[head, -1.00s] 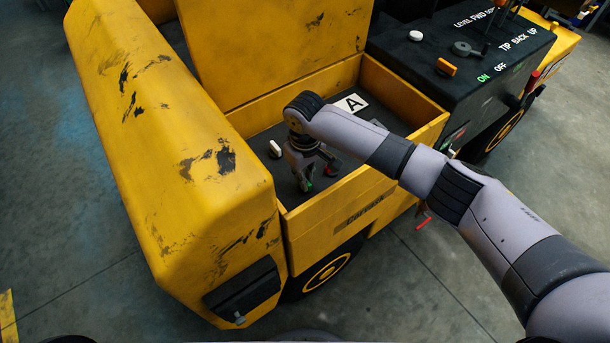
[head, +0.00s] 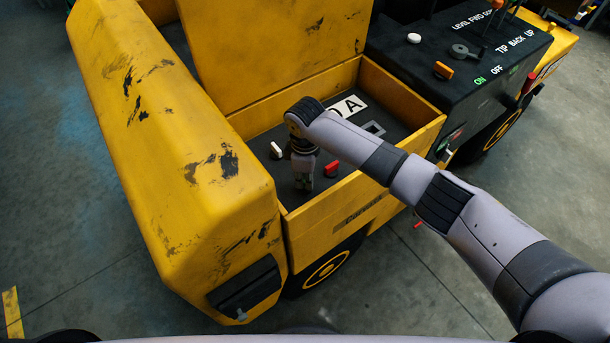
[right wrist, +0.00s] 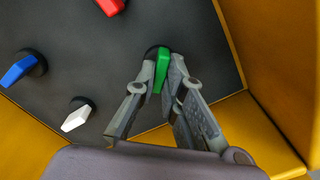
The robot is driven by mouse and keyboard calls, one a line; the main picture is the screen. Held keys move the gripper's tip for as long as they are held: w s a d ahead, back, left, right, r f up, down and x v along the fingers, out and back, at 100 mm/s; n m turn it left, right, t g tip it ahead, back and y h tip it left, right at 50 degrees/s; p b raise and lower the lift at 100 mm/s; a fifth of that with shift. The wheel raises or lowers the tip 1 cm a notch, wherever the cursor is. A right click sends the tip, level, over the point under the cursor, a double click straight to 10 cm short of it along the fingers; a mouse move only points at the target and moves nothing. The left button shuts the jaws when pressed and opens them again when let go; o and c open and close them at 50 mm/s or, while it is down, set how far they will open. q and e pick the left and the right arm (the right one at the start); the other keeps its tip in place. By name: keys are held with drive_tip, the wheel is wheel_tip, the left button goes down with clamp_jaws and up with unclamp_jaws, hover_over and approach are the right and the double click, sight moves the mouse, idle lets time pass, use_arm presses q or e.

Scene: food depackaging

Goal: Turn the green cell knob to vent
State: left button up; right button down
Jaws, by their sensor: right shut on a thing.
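The green knob (right wrist: 162,68) sits on a dark panel in the right wrist view, its bar pointing roughly toward my wrist. My right gripper (right wrist: 157,84) has one finger on each side of the bar and is shut on it. In the head view my right gripper (head: 303,182) reaches down into the yellow-walled bay and hides the green knob. My left gripper is not in view.
A red knob (head: 331,169) and a white knob (head: 276,150) are close by on the same panel. A blue knob (right wrist: 22,69) shows in the right wrist view. Yellow walls (head: 345,206) enclose the panel. A black control box (head: 460,60) stands at the right.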

drive_tip(key=n, duration=0.4)
drive_tip(key=shift+n, duration=0.4)
drive_tip(key=n, duration=0.4)
drive_tip(key=shift+n, duration=0.3)
drive_tip(key=c, duration=1.7)
unclamp_jaws()
drive_tip(key=shift+r, duration=0.1)
wheel_tip(320, 180, up, 12)
drive_tip(key=shift+f, duration=0.1)
